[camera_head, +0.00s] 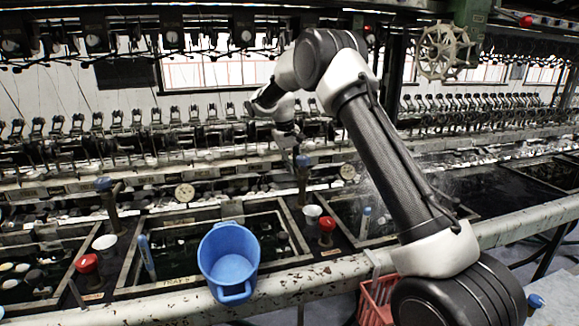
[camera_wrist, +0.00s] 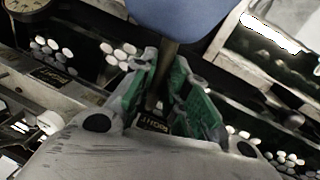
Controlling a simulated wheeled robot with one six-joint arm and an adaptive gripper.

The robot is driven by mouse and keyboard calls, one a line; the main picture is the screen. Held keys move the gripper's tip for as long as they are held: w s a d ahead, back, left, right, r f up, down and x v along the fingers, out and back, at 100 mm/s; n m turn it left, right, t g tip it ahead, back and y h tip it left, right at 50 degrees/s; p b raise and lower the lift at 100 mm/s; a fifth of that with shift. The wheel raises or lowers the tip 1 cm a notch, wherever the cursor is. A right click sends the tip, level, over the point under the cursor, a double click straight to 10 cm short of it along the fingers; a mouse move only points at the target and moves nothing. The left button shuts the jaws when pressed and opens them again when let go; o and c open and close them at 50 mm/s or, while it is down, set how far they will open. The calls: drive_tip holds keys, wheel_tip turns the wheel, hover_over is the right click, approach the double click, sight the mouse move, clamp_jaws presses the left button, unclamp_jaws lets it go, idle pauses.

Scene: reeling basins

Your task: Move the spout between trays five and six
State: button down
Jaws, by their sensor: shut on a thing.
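A spout with a blue top (camera_head: 303,161) and a dark upright stem stands between two trays, behind the red knob. My gripper (camera_head: 292,138) reaches down to it from above, its fingers mostly hidden in the head view. In the wrist view the green-padded fingers (camera_wrist: 166,100) are closed around the dark stem, under a large blue top (camera_wrist: 180,16). The middle tray (camera_head: 290,257) has a small label on its front edge, hard to read. Another tray (camera_head: 40,301) lies to the left. A second blue-topped spout (camera_head: 104,185) stands between these trays.
A blue bucket (camera_head: 228,262) stands on the front edge of the middle tray. Red knobs (camera_head: 327,224) (camera_head: 87,264) and white cups (camera_head: 312,211) stand on the dividers. A red basket (camera_head: 378,300) is at the front. Reeling machinery runs along the back.

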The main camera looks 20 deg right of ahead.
drive_tip(key=shift+d+m, duration=0.35)
drive_tip(key=shift+m, duration=0.25)
drive_tip(key=c, duration=1.4)
unclamp_jaws()
drive_tip(key=shift+r, duration=0.15)
drive_tip(key=r, duration=0.4)
drive_tip(key=a+r, duration=0.1)
drive_tip(key=r, duration=0.2)
drive_tip(key=a+r, duration=0.1)
drive_tip(key=r, duration=0.3)
drive_tip(key=shift+a+r, duration=0.15)
drive_tip(key=shift+r, duration=0.15)
